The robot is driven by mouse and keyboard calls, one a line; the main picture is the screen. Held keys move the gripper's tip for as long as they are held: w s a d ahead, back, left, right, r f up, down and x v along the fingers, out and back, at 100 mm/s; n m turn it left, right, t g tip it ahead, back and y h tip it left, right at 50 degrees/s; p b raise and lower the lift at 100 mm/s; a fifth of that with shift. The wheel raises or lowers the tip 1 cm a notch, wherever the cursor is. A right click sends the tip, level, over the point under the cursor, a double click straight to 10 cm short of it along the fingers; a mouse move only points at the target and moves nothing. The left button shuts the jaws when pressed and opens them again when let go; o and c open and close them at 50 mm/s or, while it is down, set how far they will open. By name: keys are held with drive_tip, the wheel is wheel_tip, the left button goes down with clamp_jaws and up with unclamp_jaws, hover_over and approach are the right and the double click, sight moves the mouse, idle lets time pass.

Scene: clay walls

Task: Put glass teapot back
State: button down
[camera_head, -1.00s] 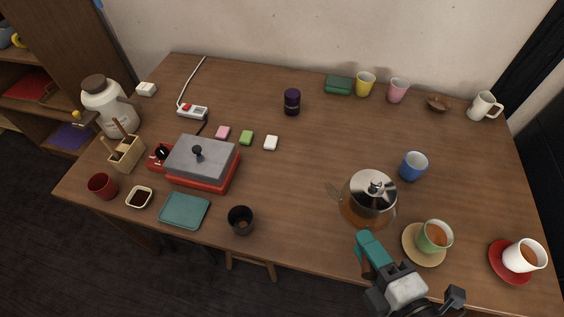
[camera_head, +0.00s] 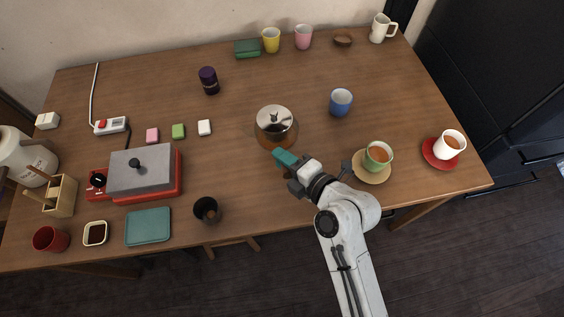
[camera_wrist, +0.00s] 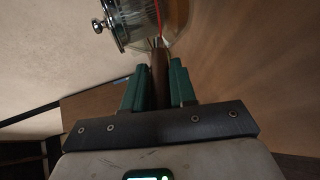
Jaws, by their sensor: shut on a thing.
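The glass teapot (camera_head: 262,134) has a shiny metal lid (camera_head: 274,120) and amber tea inside. It is near the middle of the table, left of the blue cup. My gripper (camera_head: 286,158) is at its near side with teal fingers. In the wrist view the fingers (camera_wrist: 160,85) are shut on the teapot's brown handle (camera_wrist: 159,68), and the lid and glass body (camera_wrist: 140,18) show beyond. The teapot looks about upright in the head view. I cannot tell if its base touches the table.
Right of the teapot are a blue cup (camera_head: 340,103), a green cup (camera_head: 378,156) on a tan saucer and a white cup (camera_head: 449,144) on a red saucer. Table behind the teapot is clear.

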drive_tip(key=shift+w+a+f, duration=0.2)
drive_tip(key=shift+w+f, duration=0.2)
drive_tip(key=shift+w+a+f, duration=0.1)
drive_tip(key=shift+w+f, duration=0.05)
drive_tip(key=shift+f, duration=1.6)
drive_tip(key=shift+f+b, duration=0.2)
drive_tip(key=shift+b, duration=0.1)
drive_tip(key=c, duration=0.9)
unclamp_jaws()
drive_tip(key=shift+r, duration=0.1)
drive_tip(key=shift+r+p, duration=0.2)
drive_tip(key=shift+p, duration=0.25)
drive_tip(key=b+v, duration=0.2)
drive_tip(key=v, duration=1)
drive_tip(key=shift+f, duration=0.2)
